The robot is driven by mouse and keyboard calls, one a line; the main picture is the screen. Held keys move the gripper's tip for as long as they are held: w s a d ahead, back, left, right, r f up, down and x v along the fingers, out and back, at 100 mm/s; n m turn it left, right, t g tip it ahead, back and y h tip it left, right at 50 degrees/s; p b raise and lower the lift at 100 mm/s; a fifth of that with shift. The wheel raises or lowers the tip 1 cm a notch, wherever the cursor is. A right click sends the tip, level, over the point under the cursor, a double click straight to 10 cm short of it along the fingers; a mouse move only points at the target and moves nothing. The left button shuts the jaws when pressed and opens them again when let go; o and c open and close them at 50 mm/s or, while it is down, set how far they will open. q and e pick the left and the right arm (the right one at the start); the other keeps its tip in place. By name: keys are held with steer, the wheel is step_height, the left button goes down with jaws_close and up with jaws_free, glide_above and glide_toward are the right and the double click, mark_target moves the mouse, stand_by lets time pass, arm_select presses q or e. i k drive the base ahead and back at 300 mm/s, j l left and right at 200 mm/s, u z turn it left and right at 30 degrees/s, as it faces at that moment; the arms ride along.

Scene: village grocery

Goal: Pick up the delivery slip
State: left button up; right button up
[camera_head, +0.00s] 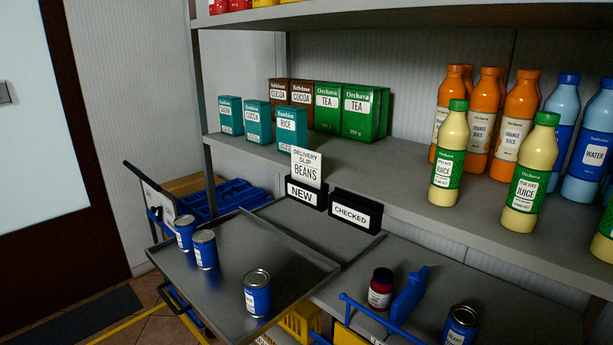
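The delivery slip (307,166) is a white card printed "DELIVERY SLIP BEANS". It stands upright in a black holder labelled "NEW" (303,194), near the front edge of the shelf, and its lower end is hidden in the holder. Next to it on the right is a black holder labelled "CHECKED" (355,211), with no card showing in it. Neither of my grippers is in view.
A grey tray (225,265) with 3 blue cans lies in front, left of the holders. A dark jar (381,288), a blue object (410,293) and another blue can (461,325) stand at lower right. Teal boxes (291,130) and juice bottles (449,153) fill the shelf behind.

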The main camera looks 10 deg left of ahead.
mark_target(305, 163)
steer(key=z, duration=0.65)
steer(key=j+z, duration=0.7)
steer(key=z, duration=0.2)
steer(key=k+j+z, duration=0.1)
steer(key=j+z, duration=0.35)
steer(key=l, duration=0.1)
